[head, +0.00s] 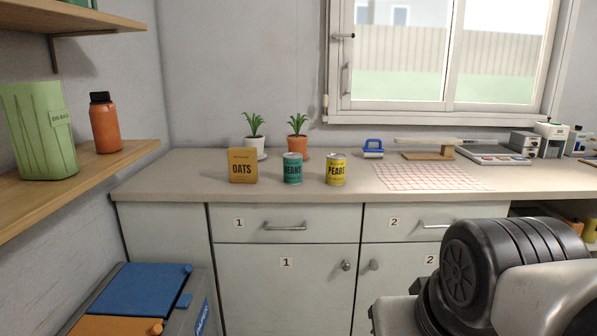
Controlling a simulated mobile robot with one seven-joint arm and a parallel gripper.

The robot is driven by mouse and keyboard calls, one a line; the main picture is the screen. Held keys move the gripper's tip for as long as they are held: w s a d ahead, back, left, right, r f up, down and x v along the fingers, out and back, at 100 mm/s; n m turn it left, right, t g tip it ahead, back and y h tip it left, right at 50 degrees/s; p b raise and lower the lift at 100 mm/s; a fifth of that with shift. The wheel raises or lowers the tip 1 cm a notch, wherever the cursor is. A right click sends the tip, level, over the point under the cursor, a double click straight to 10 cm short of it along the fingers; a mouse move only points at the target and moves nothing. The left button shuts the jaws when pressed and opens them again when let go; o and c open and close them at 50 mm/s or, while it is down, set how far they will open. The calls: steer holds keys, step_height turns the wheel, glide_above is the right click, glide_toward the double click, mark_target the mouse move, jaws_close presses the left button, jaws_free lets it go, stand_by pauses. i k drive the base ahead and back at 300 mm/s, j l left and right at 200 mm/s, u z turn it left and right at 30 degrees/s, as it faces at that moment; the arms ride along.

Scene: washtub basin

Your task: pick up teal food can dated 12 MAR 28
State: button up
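A teal can (292,169) labelled BEANS stands upright on the countertop, between an orange-brown OATS box (243,166) on its left and a yellow PEARS can (336,170) on its right. The three stand apart, near the counter's front edge. No date is readable on the teal can at this size. Part of my arm shows large at the lower right, in front of the cabinets. My gripper is not in view.
Two potted plants (298,137) stand behind the can. A blue-handled item (373,148) and a red checked cloth (440,177) lie to the right on the counter (185,180). Drawers and doors are below.

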mark_target(292, 162)
steer(key=i+j, duration=0.2)
steer(key=i, duration=0.3)
steer(key=i+j, duration=0.25)
steer(key=i, duration=0.2)
